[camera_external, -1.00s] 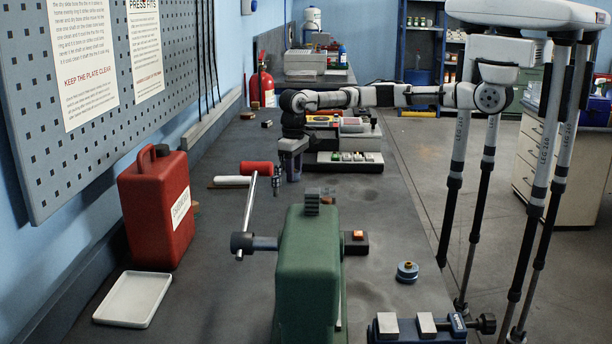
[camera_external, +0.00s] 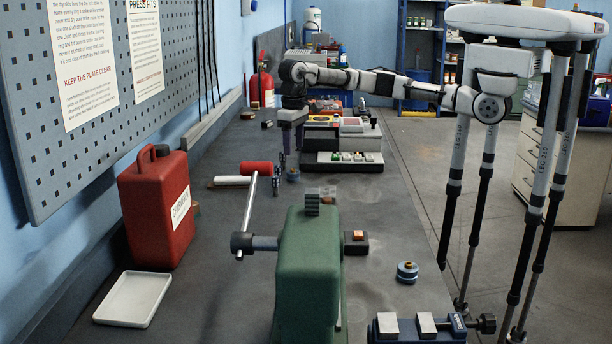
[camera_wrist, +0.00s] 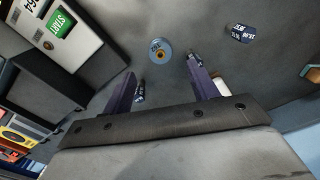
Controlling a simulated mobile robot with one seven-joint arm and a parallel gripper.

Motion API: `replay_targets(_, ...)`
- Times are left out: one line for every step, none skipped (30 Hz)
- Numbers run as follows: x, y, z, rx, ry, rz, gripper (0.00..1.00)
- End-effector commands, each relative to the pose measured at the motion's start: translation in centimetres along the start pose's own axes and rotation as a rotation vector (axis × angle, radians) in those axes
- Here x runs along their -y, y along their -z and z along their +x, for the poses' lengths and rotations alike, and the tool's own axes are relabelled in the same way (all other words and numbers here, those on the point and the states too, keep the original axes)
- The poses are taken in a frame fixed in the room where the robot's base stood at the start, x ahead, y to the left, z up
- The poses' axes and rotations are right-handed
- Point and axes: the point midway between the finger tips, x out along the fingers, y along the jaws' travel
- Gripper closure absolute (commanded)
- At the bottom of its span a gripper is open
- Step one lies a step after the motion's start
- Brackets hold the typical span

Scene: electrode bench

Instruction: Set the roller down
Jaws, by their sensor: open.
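The roller, a small blue disc with a brass-coloured centre (camera_wrist: 160,51), stands on the dark bench top in the wrist view. It also shows as a small blue piece on the bench in the external view (camera_external: 293,175). My gripper (camera_wrist: 166,68) is open, with its two fingers spread apart and nothing between them. In the external view my gripper (camera_external: 290,154) points down just above the roller, apart from it.
A dark labelled cylinder (camera_wrist: 241,33) stands near the roller. A device with coloured buttons (camera_external: 343,160) is behind right. The green press (camera_external: 308,265) stands in front.

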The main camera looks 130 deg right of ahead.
Motion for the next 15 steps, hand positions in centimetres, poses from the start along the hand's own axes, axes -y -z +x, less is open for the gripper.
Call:
replay_targets(0.0,0.1,-0.7,-0.004,0.000,0.000,0.41)
replay_targets(0.0,0.0,-1.2,-0.004,0.001,0.000,0.41)
replay_targets(0.0,0.1,-1.8,-0.003,0.001,0.000,0.41)
replay_targets(0.0,0.1,-2.2,-0.002,0.000,0.001,0.41)
replay_targets(0.0,0.1,-2.5,-0.002,0.000,0.001,0.41)
replay_targets(0.0,0.1,-2.9,-0.002,0.000,0.000,0.42)
replay_targets(0.0,0.0,-3.1,-0.001,0.000,0.000,0.46)
replay_targets(0.0,0.0,-3.2,-0.001,0.001,0.000,0.50)
replay_targets(0.0,0.0,-3.4,0.000,0.001,-0.001,0.52)
replay_targets(0.0,0.0,-3.5,0.001,0.001,0.000,0.52)
replay_targets(0.0,0.0,-3.5,0.001,0.001,-0.001,0.52)
replay_targets(0.0,0.0,-3.6,0.001,0.001,-0.001,0.52)
replay_targets(0.0,0.0,-3.6,0.001,0.001,0.000,0.52)
replay_targets(0.0,0.0,-3.6,0.001,0.001,0.000,0.52)
replay_targets(0.0,0.0,-3.6,0.001,0.001,0.000,0.52)
